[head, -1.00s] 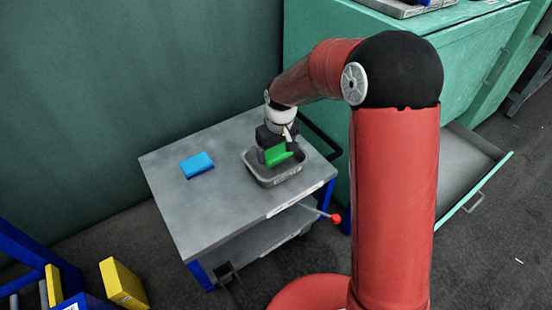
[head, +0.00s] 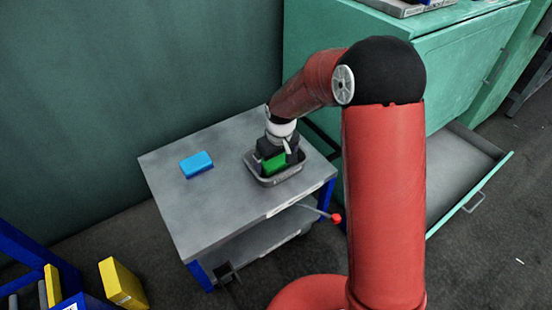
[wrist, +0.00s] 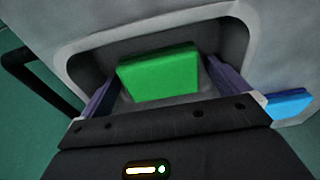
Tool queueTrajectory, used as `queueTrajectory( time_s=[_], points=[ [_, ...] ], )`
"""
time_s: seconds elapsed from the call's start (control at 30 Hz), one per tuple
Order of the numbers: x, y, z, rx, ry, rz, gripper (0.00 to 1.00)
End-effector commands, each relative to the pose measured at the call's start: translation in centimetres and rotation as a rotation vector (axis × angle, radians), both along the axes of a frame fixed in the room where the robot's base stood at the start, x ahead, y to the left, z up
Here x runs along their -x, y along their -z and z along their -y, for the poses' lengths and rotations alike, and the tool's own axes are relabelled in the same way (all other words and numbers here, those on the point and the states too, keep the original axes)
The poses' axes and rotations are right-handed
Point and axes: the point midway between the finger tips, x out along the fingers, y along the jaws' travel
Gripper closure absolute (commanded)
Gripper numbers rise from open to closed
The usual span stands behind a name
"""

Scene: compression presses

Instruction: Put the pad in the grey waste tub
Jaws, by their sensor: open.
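The green pad (head: 274,163) is a block inside the grey waste tub (head: 283,181), a shallow tray on the cart top. In the wrist view the green pad (wrist: 160,74) sits within the walls of the tub (wrist: 75,45). My gripper (head: 270,158) is down in the tub with its fingers open, one on each side of the pad. In the wrist view a gap shows beside the left finger; the right finger is close to the pad. The pad's underside is hidden, so I cannot tell how fully it rests on the tub floor.
A blue block (head: 197,164) lies on the grey cart top (head: 215,215), left of the tub. The cart has a black handle (wrist: 35,80) at its far side. A green cabinet with an open drawer (head: 465,165) stands to the right. A yellow block (head: 122,284) is at lower left.

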Motion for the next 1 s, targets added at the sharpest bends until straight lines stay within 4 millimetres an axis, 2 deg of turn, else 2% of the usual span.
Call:
queueTrajectory(
  time_s=[0.17,0.23,0.5,0.7,0.83,1.0],
  points=[
    [0.0,-0.9,0.0,0.0,0.0,0.002,0.0],
    [0.1,-1.9,0.1,0.0,0.001,0.004,0.0],
    [0.6,-7.7,0.5,-0.001,0.0,0.005,0.0],
    [1.0,-10.9,0.7,0.0,0.001,0.004,0.0],
    [1.1,-12.0,0.8,0.0,0.001,0.002,0.0],
    [1.3,-12.4,0.9,0.0,0.001,0.001,0.0]
  ],
)
